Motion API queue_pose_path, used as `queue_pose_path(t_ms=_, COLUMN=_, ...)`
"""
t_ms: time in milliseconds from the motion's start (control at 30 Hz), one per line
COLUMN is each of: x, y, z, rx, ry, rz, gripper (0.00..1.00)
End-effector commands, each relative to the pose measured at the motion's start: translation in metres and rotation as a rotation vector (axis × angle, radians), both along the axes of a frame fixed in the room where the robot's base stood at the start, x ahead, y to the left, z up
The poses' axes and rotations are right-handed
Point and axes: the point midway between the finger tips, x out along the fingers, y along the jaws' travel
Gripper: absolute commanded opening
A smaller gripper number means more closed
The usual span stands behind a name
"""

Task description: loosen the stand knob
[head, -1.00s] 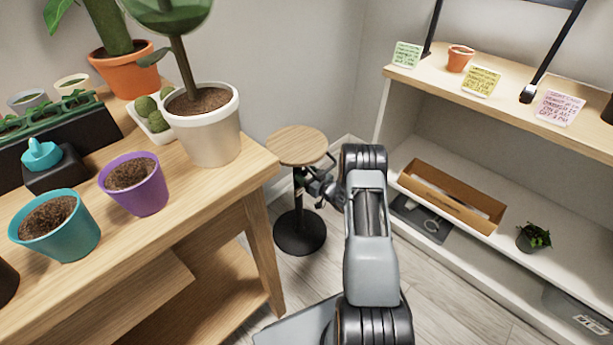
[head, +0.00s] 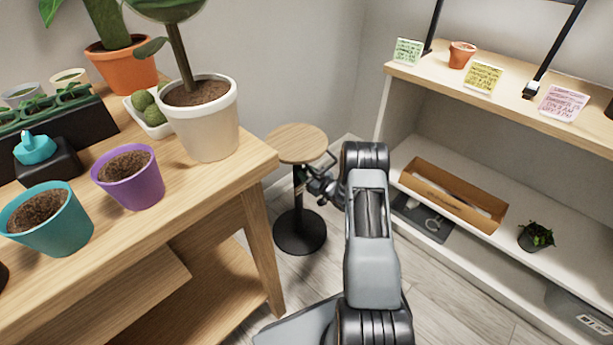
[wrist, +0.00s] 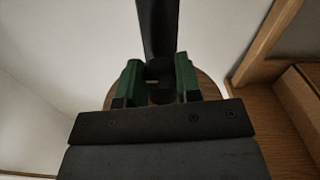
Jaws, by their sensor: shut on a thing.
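The stand (head: 298,143) has a round wooden top, a dark post and a round black base, and it stands upright on the floor between the bench and the shelf. My gripper (head: 305,175) reaches its post from the right, just under the top. In the wrist view the green fingers of my gripper (wrist: 159,80) are on both sides of a small dark knob (wrist: 159,88), in front of the black post (wrist: 157,28). The fingers are shut on the knob. In the head view the knob is hidden by my gripper, and its turn cannot be told.
A wooden bench (head: 170,225) stands left, with a white pot (head: 208,132) near its corner, plus purple and teal pots. A white shelf unit (head: 455,165) stands right, holding a cardboard box (head: 453,195) and a small plant (head: 535,237). Some floor is clear around the stand.

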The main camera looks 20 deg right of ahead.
Motion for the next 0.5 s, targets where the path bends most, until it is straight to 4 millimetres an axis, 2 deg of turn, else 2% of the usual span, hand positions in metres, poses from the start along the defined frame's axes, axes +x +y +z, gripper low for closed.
queue_pose_path(t_ms=233, x=-0.0001, y=0.0002, z=0.0004, rx=-0.007, ry=-0.002, rz=0.001, gripper=0.08)
queue_pose_path(t_ms=267, x=-0.0001, y=0.0002, z=0.0004, rx=-0.007, ry=-0.002, rz=0.001, gripper=0.32)
queue_pose_path(t_ms=500, x=-0.0001, y=0.0002, z=0.0002, rx=-0.006, ry=-0.001, rz=0.001, gripper=0.55)
